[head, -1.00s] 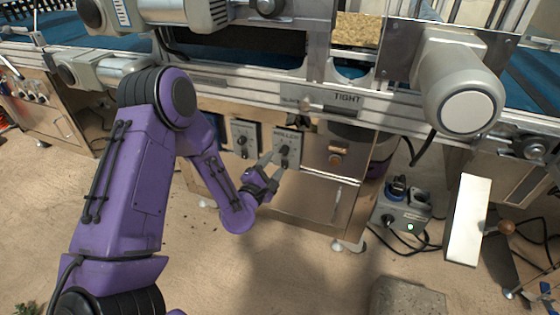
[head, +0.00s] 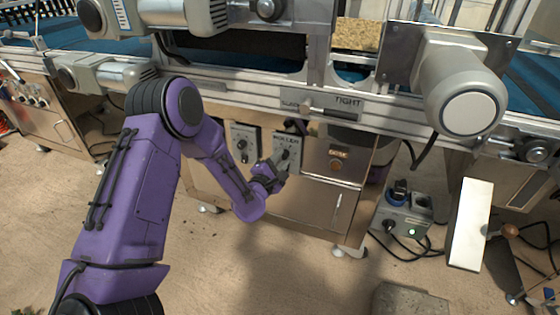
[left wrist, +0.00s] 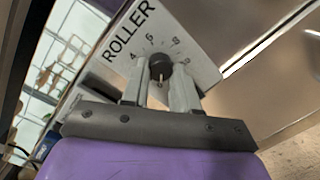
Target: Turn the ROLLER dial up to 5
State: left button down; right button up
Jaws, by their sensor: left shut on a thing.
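The ROLLER dial is a dark round knob (left wrist: 160,67) on a pale plate lettered ROLLER (left wrist: 127,31), with numbers around it. In the head view the ROLLER plate (head: 288,140) is on the metal cabinet front under the conveyor. My left gripper (left wrist: 160,82) is shut on the knob, one grey finger on each side. In the head view my left gripper (head: 280,163) reaches the plate from below and partly hides the knob. A pale mark on the knob points towards the gripper in the left wrist view; I cannot read its exact setting. My right gripper is out of view.
A similar dial plate (head: 243,145) sits just left of the ROLLER plate. A SLACK/TIGHT lever (head: 318,107) is on the rail above. A cabinet door (head: 315,208) lies below right. A grey socket box (head: 405,215) with cables stands on the floor at right.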

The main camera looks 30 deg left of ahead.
pick_arm(q)
jog(key=shift+m, duration=0.3)
jog(key=m+p, duration=0.2)
jog(key=shift+r+m, duration=0.15)
jog(key=shift+m, duration=0.25)
jog(key=m+p, duration=0.1)
jog(key=m, duration=0.2)
jog(key=shift+m+g+p, duration=0.3)
jog(key=m+p, duration=0.1)
jog(key=m, duration=0.2)
jog(key=shift+d, duration=0.1)
jog(key=m+y+p, duration=0.1)
jog(key=m, duration=0.3)
jog(key=shift+m+g+p, duration=0.3)
jog(key=shift+p, duration=0.05)
jog(key=m+p, duration=0.1)
jog(key=m, duration=0.3)
jog(key=shift+d+m+y, duration=0.15)
jog(key=shift+m+y, duration=0.25)
jog(key=m, duration=0.5)
jog(key=shift+m+y, duration=0.3)
